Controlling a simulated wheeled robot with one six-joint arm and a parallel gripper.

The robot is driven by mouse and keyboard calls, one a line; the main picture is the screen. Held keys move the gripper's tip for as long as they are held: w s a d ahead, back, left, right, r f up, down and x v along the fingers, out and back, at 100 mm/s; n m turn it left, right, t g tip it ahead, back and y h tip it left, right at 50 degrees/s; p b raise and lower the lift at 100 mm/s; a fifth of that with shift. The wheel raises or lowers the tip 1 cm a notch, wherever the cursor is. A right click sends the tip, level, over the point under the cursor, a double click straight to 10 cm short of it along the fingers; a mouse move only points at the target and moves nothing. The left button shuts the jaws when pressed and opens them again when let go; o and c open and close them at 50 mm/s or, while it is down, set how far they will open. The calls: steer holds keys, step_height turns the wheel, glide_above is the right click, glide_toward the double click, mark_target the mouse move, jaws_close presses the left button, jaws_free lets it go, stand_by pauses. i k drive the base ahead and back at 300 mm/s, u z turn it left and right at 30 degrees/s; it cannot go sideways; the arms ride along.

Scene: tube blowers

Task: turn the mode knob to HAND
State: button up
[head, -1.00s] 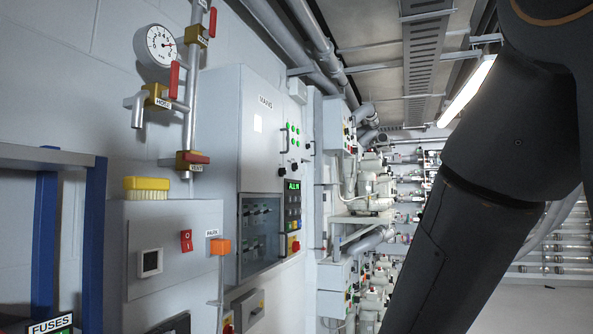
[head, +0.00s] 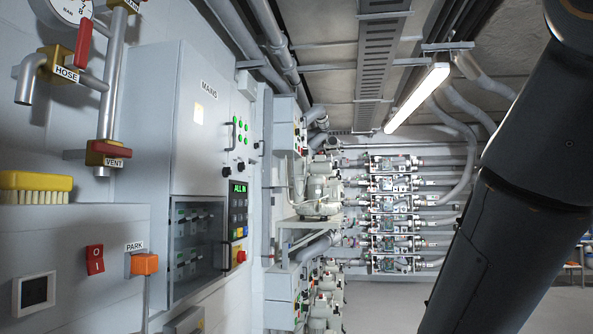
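I cannot tell which knob is the mode knob, and no HAND marking is readable. Small dark knobs (head: 227,171) sit on the grey MAINS cabinet (head: 150,120), below a group of green lights (head: 240,133). Grey control boxes farther along the wall, an upper one (head: 284,123) and a lower one (head: 279,284), carry small controls too tiny to read. My gripper is out of view; only dark links of my arm cross the right side, well apart from the wall panels in the picture.
Left wall holds HOSE and VENT valves (head: 108,151), a yellow brush (head: 36,185), a red switch (head: 95,259) and an orange PARK block (head: 144,264). Blowers (head: 318,190) and pipe manifolds (head: 393,205) stand farther back. Floor at centre right (head: 385,305) looks clear.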

mark_target(241, 166)
steer(key=z, duration=0.95)
steer(key=i, duration=1.2)
steer(key=u, duration=0.55)
steer(key=i, duration=0.7)
steer(key=u, duration=0.7)
